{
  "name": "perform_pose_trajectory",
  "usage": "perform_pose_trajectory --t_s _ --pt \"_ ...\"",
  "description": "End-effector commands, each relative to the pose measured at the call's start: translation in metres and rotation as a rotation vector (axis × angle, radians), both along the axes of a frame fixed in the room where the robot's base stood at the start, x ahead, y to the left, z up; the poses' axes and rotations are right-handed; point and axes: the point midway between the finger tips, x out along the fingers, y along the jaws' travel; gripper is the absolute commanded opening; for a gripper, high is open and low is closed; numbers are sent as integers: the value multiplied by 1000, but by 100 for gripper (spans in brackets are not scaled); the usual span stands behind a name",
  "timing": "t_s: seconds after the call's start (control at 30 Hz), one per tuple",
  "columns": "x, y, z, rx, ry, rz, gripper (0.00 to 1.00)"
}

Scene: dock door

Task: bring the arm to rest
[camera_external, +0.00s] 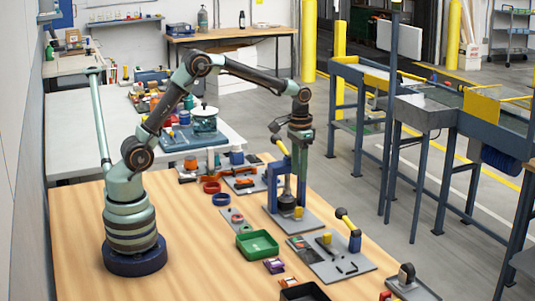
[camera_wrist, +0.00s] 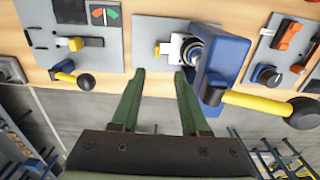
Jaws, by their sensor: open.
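My arm reaches over the wooden bench from its base at the left, with the elbow raised and the last link pointing down. My gripper (camera_external: 300,148) hangs at the blue lever press (camera_external: 271,188); how far its fingertips are from the press is hard to tell there. In the wrist view my gripper (camera_wrist: 159,76) has its two green fingers apart, with nothing between them. The press's blue block (camera_wrist: 222,68) and yellow handle with a black knob (camera_wrist: 262,103) are just right of the right finger.
A plate with a yellow-handled lever (camera_external: 348,222) stands right of the press. A green tray (camera_external: 257,245), a blue ring (camera_external: 221,199) and a red ring (camera_external: 211,187) lie left of it. The bench around my base is mostly clear. A conveyor frame (camera_external: 440,112) stands beyond the bench.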

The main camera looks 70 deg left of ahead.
Motion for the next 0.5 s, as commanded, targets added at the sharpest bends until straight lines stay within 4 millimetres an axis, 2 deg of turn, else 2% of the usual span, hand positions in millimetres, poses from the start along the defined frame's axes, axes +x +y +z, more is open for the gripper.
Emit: perform_pose_trajectory --t_s 0.13,0.27,0.5 --pt "-2 0 6 0 -10 0 45" --pt "-14 -2 28 1 -49 0 45" --pt "-59 -6 80 3 -165 -1 45"
